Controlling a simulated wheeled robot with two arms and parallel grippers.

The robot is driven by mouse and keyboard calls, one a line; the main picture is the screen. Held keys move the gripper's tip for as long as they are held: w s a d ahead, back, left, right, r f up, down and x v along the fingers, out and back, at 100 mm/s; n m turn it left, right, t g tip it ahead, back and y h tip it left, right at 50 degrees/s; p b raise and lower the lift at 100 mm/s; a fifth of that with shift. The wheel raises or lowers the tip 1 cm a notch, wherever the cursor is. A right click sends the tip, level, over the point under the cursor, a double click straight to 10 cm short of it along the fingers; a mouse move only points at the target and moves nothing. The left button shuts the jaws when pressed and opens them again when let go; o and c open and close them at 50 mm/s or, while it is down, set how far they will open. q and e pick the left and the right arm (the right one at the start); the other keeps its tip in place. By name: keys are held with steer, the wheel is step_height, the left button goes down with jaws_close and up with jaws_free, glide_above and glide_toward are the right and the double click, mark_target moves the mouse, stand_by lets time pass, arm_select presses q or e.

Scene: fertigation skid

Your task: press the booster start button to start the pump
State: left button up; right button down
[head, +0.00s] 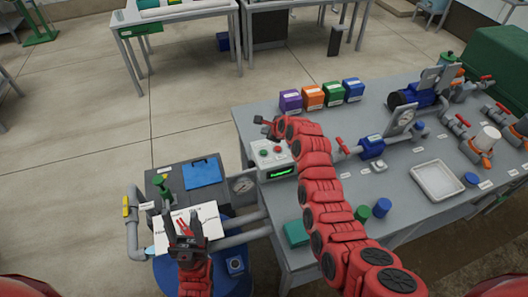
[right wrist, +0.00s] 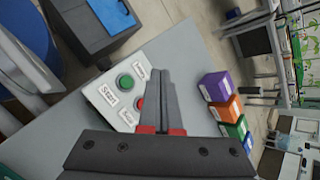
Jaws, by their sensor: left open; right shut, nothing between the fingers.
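The red button (right wrist: 140,103) is partly hidden by my fingers. My right gripper (head: 266,126) is shut and empty, just beyond the box's far edge, apart from the green button. My left gripper (head: 187,232) is open and empty, over a white labelled sheet left of the table.
Purple, orange, green and blue boxes (head: 313,98) stand in a row behind my right arm. A blue valve body (head: 371,146) and a white tray (head: 438,181) are farther right.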

steer(key=b, duration=0.5)
glide_above(266, 154)
step_height(266, 154, down, 8)
steer(key=shift+a+r, duration=0.1)
steer(key=shift+f, duration=0.45)
steer(key=shift+f, duration=0.1)
stand_by(1.3)
steer(key=shift+f, duration=0.3)
steer(key=shift+f, duration=0.4)
stand_by(0.6)
steer(key=shift+r+p, duration=0.45)
steer(key=shift+r, duration=0.35)
steer(key=shift+r, duration=0.1)
